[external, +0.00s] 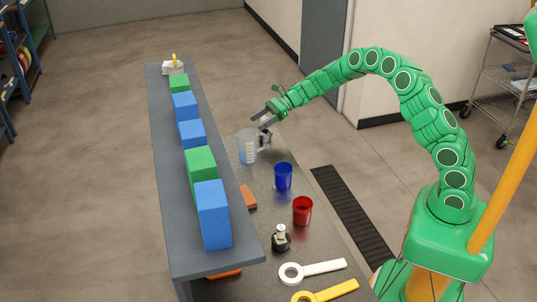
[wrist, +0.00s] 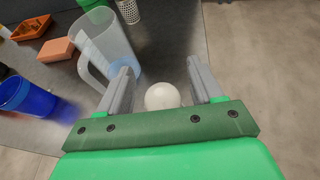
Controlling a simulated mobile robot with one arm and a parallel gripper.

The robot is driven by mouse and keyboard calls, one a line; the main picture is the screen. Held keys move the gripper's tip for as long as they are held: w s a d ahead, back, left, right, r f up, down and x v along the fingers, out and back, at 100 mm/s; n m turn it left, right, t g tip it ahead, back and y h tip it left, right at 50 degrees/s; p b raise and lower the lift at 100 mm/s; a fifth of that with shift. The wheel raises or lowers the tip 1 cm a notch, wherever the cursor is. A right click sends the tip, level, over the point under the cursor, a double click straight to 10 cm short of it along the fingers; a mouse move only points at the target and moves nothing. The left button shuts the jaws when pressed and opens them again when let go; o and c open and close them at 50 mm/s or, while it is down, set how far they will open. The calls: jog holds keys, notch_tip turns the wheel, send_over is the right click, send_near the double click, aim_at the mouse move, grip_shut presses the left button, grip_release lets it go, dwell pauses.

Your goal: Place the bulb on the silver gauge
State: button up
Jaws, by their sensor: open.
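My gripper (external: 264,116) is open, above the far end of the low grey table, beside the clear measuring jug (external: 247,146). In the wrist view my gripper (wrist: 160,78) has its two grey fingers apart. A round white thing, which looks like the bulb (wrist: 162,96), shows between them with a gap on each side; its lower part is hidden by my gripper's green body. In the external view the bulb is not clear. A small silver-topped thing with a black base (external: 281,239) stands near the table's front; I cannot tell whether it is the silver gauge.
A blue cup (external: 283,176) and a red cup (external: 302,210) stand on the table. White (external: 312,270) and yellow (external: 325,291) ring-ended tools lie in front. A raised shelf (external: 160,115) with green and blue boxes runs along the left.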

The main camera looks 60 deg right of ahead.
jog(key=v, duration=1.2)
